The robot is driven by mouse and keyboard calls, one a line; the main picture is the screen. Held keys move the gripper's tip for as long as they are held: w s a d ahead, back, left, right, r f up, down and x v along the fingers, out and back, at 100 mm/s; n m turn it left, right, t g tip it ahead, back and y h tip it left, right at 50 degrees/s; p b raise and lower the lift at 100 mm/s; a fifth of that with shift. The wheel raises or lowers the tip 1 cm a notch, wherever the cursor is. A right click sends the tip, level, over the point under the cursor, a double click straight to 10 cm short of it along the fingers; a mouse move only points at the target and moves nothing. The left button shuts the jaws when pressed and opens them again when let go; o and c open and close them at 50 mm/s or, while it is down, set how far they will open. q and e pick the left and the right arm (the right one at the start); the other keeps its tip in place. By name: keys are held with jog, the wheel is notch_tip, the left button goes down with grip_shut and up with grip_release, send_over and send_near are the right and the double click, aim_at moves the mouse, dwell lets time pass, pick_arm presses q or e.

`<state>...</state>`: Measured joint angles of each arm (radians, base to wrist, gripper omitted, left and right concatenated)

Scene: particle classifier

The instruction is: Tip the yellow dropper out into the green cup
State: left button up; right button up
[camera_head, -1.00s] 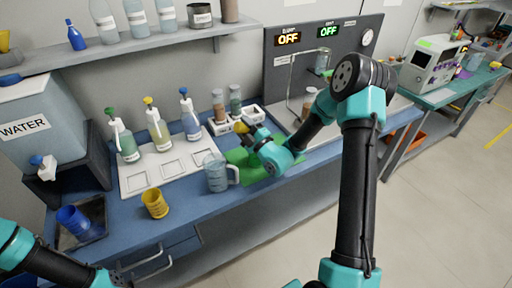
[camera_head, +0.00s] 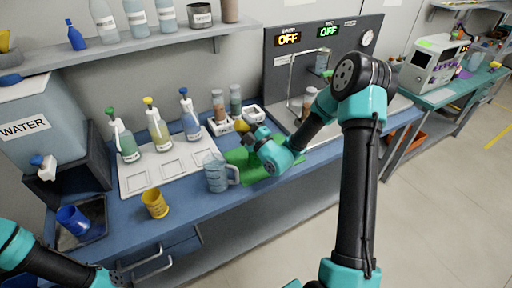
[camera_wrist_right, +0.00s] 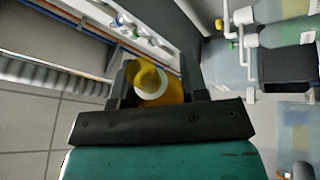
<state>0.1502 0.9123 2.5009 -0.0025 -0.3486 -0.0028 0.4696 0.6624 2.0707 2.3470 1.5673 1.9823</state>
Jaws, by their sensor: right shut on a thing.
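My right gripper (camera_head: 246,131) is over the back of the bench, in front of the white bottle rack. It is shut on a small yellow thing, which I take for the yellow dropper (camera_head: 241,126). In the right wrist view the dropper (camera_wrist_right: 147,78) shows between the two fingers as a yellow rounded part with a pale ring and an orange-yellow body. Its tip cannot be made out. A green mat (camera_head: 265,169) lies below my right wrist. I cannot make out a green cup for certain. Of my left arm only links show at the lower left.
A clear jug (camera_head: 216,175) stands beside the mat, and a yellow cup (camera_head: 154,203) stands farther left. Wash bottles (camera_head: 158,130) line the back of a white tray (camera_head: 133,182). The rack (camera_head: 219,126) holds brown and grey bottles. A grey machine (camera_head: 296,70) stands behind my right forearm.

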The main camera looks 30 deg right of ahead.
jog(key=shift+d+r+m+t+h, duration=0.15)
jog(key=shift+d+r+m+h, duration=0.15)
jog(key=shift+m, duration=0.45)
jog(key=shift+d+r+m+t+h, duration=0.1)
jog(key=shift+r+m+t+h, duration=0.1)
jog(key=shift+m+h, duration=0.4)
dwell(2.8)
dwell(0.3)
jog(key=shift+a+f+n+y, duration=0.2)
jog(key=shift+n+y, duration=0.3)
jog(key=shift+n, duration=0.15)
jog(key=f+n+y, duration=0.1)
jog(key=f+n+g, duration=0.1)
jog(key=n, duration=0.1)
jog(key=shift+a+f+g+y, duration=0.25)
jog(key=shift+a+y, duration=0.1)
jog(key=shift+y, duration=0.05)
jog(key=shift+a+f+n+y, duration=0.15)
jog(key=shift+n+y, duration=0.15)
jog(key=shift+n, duration=0.5)
jog(key=shift+a+f+n+g, duration=0.1)
jog(key=shift+n+g, duration=0.2)
